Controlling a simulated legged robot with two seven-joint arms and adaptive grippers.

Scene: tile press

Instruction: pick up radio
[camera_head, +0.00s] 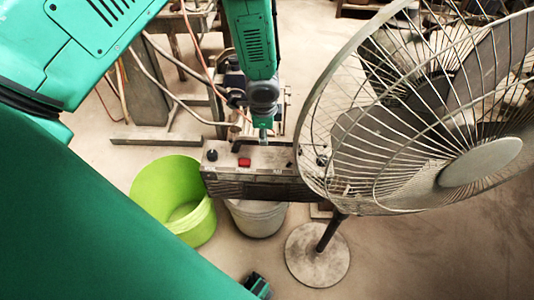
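A grey box (255,157) with a red button, a dark knob and a dark slatted front is in the middle of the head view. It may be the radio, but I cannot tell for sure. Its right end is hidden behind a fan. No clear radio shows elsewhere.
A standing fan (480,163) with a wire cage takes up the right, its round base (318,262) on the floor. A lime-green bucket (165,195) and a grey bucket (257,220) stand near the box. Cables hang behind. The floor at bottom right is clear.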

